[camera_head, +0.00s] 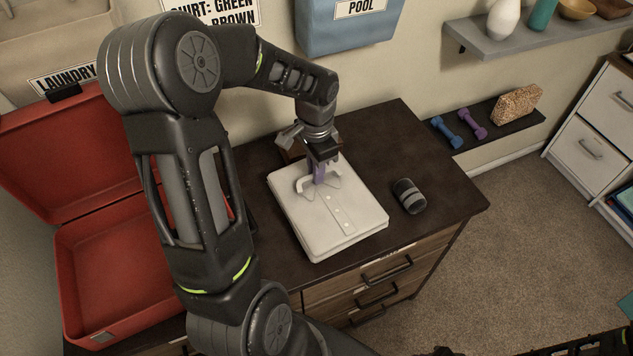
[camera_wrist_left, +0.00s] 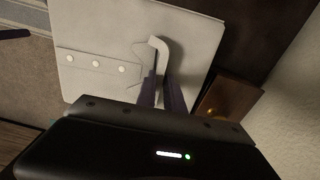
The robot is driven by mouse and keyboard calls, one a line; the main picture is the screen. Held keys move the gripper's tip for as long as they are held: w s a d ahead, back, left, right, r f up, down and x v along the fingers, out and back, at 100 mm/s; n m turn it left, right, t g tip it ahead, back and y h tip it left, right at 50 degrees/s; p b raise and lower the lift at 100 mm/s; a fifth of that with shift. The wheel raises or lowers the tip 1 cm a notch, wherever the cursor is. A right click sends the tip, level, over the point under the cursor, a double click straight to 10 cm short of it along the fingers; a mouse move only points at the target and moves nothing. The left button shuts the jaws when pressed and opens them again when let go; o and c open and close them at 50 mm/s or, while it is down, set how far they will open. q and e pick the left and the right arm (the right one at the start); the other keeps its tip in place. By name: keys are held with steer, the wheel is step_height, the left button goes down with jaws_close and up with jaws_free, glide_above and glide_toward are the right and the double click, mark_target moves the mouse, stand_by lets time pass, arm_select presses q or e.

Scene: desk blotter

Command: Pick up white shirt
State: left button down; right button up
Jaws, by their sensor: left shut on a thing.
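The white shirt (camera_head: 330,212) is folded into a flat rectangle and lies on the dark desk top, with its collar at the far end and a row of buttons down its front. My left gripper (camera_head: 318,181) comes down over the collar end and is shut on the shirt's collar. In the left wrist view the shirt (camera_wrist_left: 105,40) lies beneath the fingers (camera_wrist_left: 163,92), and a piece of the raised collar stands between them. The exact grip on the cloth is partly hidden.
A dark cylinder (camera_head: 409,196) stands right of the shirt on the desk (camera_head: 440,190). An open red case (camera_head: 115,265) is at the left. A brown wooden thing (camera_head: 293,148) sits behind the collar. Wall bins and shelves with dumbbells (camera_head: 471,123) are beyond.

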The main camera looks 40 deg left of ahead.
arm_select(q)
step_height(320, 180, up, 5)
steer(key=shift+r, duration=0.15)
steer(key=shift+w, duration=0.1)
stand_by(0.5)
